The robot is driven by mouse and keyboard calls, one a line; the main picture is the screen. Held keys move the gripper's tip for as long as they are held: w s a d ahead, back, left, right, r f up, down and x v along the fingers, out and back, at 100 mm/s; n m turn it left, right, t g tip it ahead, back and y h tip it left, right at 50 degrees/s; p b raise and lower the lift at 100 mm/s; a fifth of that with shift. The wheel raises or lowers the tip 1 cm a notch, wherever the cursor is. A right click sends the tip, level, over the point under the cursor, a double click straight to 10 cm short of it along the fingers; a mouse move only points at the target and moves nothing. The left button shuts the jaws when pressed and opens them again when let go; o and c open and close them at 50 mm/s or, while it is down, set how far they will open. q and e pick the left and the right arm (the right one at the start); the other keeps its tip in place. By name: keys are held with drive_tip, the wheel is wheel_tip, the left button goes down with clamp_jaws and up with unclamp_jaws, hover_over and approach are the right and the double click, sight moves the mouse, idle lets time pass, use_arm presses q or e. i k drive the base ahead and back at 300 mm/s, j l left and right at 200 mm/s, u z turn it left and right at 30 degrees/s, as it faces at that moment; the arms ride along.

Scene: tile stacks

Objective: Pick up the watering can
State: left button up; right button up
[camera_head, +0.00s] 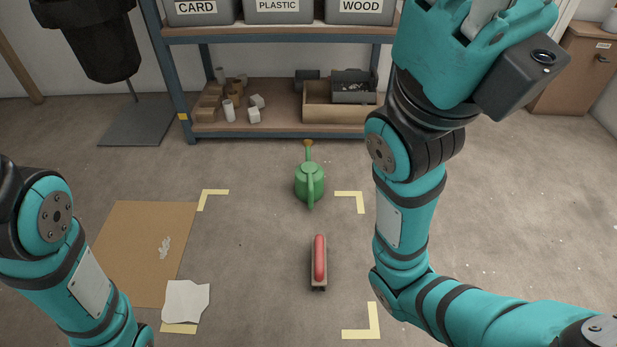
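The green watering can (302,184) stands on the concrete floor in the middle of the head view. Its spout, with a brown rose, points away toward the shelf, and its handle faces me. Nothing touches it. My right gripper (478,38) is raised at the top right, to the right of the can and well apart from it. Its fingertips are not clearly shown, so I cannot tell whether it is open. My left arm is at the lower left, and its gripper is out of the picture.
A red-topped brush-like object (319,260) lies in front of the can. Yellow corner marks (350,195) frame this floor area. Cardboard (125,245) and a white cloth (185,301) lie left. A shelf (285,131) stands behind. Floor beside the can is clear.

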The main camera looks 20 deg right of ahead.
sight(310, 175)
drive_tip(key=i+l+u, duration=0.25)
drive_tip(key=l+u, duration=0.2)
drive_tip(key=i+l+u, duration=0.25)
drive_tip(key=l, duration=0.15)
drive_tip(key=k, duration=0.05)
